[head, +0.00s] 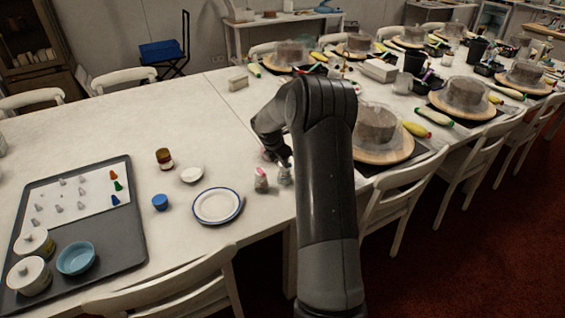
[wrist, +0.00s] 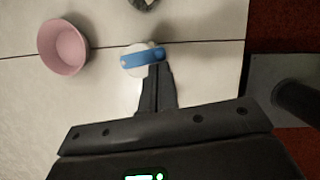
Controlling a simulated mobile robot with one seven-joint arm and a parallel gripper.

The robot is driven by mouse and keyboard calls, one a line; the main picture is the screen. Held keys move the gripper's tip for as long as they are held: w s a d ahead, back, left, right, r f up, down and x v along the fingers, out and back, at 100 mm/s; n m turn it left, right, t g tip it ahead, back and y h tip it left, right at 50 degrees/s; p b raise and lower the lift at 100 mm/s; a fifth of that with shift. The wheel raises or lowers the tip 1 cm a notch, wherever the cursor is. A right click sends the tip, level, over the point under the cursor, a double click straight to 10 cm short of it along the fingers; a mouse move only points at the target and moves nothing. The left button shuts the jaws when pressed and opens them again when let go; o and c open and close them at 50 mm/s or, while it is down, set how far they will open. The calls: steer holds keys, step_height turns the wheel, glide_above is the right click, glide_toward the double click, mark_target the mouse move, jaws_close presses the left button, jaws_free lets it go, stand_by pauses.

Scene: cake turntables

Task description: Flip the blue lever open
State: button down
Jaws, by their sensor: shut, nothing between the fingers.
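The blue lever (wrist: 143,57) lies across a small white round piece on the white table in the wrist view. My gripper (wrist: 154,67) points at it with its two fingers together and nothing between them. The fingertips are at the lever's near edge, close to its right part; I cannot tell whether they touch it. Part of the white piece is hidden under the lever. In the head view my arm hides much of this spot, and I cannot make out the lever there.
A pink bowl (wrist: 62,46) stands left of the lever. A white plate with a blue rim (head: 218,206), two small bottles, a grey tray (head: 136,225) and a covered cake on a turntable (head: 378,130) share the table. Chairs line its front edge.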

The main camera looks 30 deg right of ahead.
steer(key=d+n, duration=0.1)
steer(key=n, duration=0.1)
steer(key=d+n+t, duration=0.1)
steer(key=n, duration=0.1)
steer(key=shift+s+d+y, duration=0.2)
steer(key=shift+y, duration=0.1)
steer(key=d+n, duration=0.1)
steer(key=w+d, duration=0.1)
steer(key=d+n+t, duration=0.1)
steer(key=shift+w+n+y, duration=0.25)
steer(key=shift+n+y, duration=0.05)
steer(key=shift+a, duration=0.15)
steer(key=shift+w+a, duration=0.45)
steer(key=shift+a, duration=0.1)
